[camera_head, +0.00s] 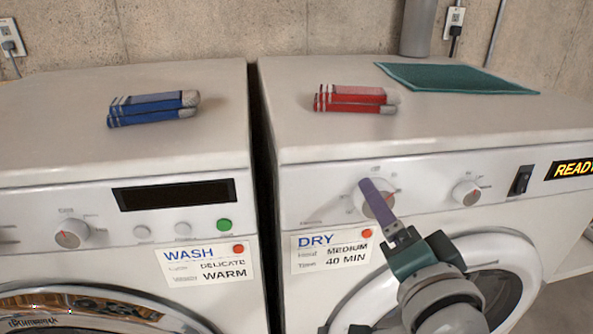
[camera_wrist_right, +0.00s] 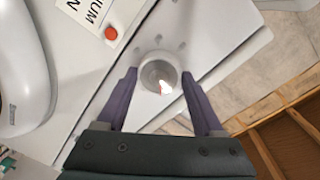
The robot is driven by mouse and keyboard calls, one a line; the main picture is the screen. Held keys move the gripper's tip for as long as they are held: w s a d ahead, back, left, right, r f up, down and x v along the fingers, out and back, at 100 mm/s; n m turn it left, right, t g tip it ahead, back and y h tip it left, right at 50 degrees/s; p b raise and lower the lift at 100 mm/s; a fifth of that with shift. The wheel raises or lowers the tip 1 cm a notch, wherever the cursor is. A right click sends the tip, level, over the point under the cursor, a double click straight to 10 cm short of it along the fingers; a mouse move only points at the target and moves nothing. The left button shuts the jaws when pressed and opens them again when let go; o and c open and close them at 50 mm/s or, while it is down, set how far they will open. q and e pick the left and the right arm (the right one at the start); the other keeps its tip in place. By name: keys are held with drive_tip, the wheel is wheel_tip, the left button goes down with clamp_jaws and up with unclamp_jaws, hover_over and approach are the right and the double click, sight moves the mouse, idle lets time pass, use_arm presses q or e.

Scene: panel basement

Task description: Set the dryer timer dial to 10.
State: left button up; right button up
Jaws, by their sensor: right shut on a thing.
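The dryer (camera_head: 300,210) is the white machine on the right with the DRY card. Its control panel has a left dial (camera_head: 386,208) and a right dial (camera_head: 467,193); their small markings are too blurred to read, so I cannot tell which is the timer. My right gripper (camera_head: 372,195) is shut on the left dial, its purple fingers partly covering it. In the right wrist view the round pale dial (camera_wrist_right: 157,72) sits between the two fingers (camera_wrist_right: 160,80), with a red mark and bright spot on its face. My left gripper is not in view.
The DRY card (camera_head: 333,250) reads MEDIUM and 40 MIN. A black switch (camera_head: 520,180) and a lit READY display (camera_head: 574,169) are to the right. The washer (camera_head: 250,300) stands left across a narrow gap. Red cloth (camera_head: 350,98) and a green mat (camera_head: 450,78) lie on the dryer.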

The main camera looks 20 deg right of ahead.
idle(0.4)
drive_tip(key=o, duration=1.4)
drive_tip(key=shift+c, duration=0.2)
drive_tip(key=shift+s, duration=0.1)
drive_tip(key=b+v, duration=0.2)
drive_tip(key=v, duration=0.7)
drive_tip(key=shift+s+a, duration=0.15)
drive_tip(key=shift+s, duration=0.2)
